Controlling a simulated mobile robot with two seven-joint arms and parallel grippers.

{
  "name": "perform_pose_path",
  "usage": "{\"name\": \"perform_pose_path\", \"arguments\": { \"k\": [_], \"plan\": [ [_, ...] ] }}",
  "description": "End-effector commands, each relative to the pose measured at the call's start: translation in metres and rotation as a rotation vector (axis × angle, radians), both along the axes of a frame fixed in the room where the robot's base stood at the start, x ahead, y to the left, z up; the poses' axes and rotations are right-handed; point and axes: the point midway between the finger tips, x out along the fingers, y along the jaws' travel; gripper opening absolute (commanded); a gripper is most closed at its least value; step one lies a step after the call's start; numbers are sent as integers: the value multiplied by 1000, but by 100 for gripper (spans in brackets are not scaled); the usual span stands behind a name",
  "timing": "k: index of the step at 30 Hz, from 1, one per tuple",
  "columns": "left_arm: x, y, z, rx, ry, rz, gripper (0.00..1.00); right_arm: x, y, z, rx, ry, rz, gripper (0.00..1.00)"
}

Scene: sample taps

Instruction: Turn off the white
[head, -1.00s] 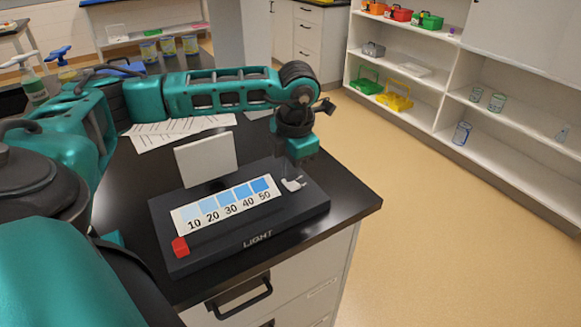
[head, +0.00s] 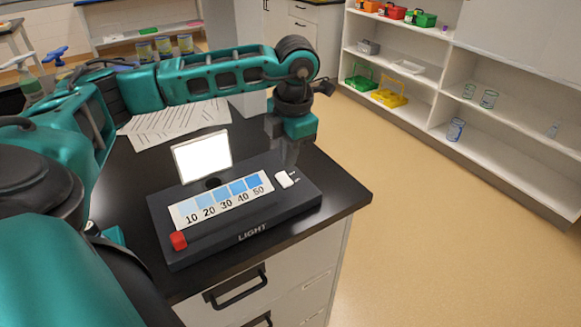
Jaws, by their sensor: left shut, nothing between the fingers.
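A black unit (head: 212,242) labelled "LIGHT" sits on the dark bench top. A white panel (head: 203,156) stands upright at its back and glows bright. A small white switch (head: 283,179) is on the unit's top at the right. A red block or button (head: 178,240) is at its left front corner. My left gripper (head: 287,164) points down just behind and above the switch, shut and empty; it looks apart from the switch, though the gap is hard to judge. My right gripper is not in view.
A printed strip (head: 222,203) numbered 10 to 50 in blue shades lies on the unit. Papers (head: 170,123) lie behind the panel. The bench's right edge is close to the unit. Shelves with baskets and glassware stand across the floor.

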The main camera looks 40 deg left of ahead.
Motion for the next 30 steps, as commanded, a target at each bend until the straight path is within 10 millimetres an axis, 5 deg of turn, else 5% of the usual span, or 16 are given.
{"name": "perform_pose_path", "arguments": {
  "k": [6, 12, 30],
  "plan": [
    [0, -7, 54, -2, -10, -2, 0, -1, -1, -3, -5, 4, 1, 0],
    [-2, -10, 82, 0, -7, -2, 0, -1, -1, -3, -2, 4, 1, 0],
    [2, -17, 90, -4, -6, -14, 0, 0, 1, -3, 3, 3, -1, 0]
  ]
}}
